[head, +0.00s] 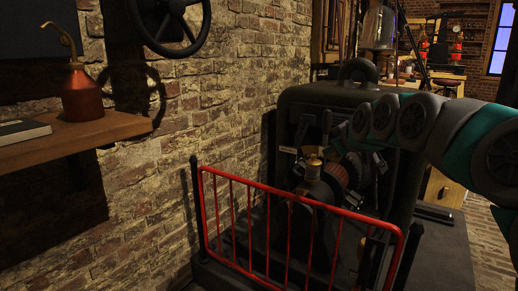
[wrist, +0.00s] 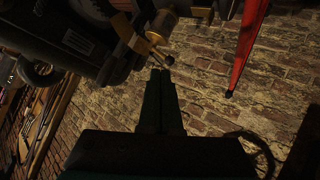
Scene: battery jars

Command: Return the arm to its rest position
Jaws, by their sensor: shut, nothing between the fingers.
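My arm, with grey and teal joints, reaches in from the right in the head view, in front of a dark machine (head: 300,105). My gripper (wrist: 160,73) shows in the wrist view as two dark fingers pressed together, with nothing between them. Its tips are close to a brass fitting (wrist: 158,38) of the machine in the picture; I cannot tell whether they touch. In the head view the gripper is lost among the dark machine parts.
A red railing (head: 250,184) stands in front of the machine; its red bar also shows in the wrist view (wrist: 246,45). A brick wall (head: 150,190) is behind. A wooden shelf (head: 70,140) at left holds a copper oil can (head: 82,97) and a book (head: 22,131). A handwheel (head: 170,25) hangs above.

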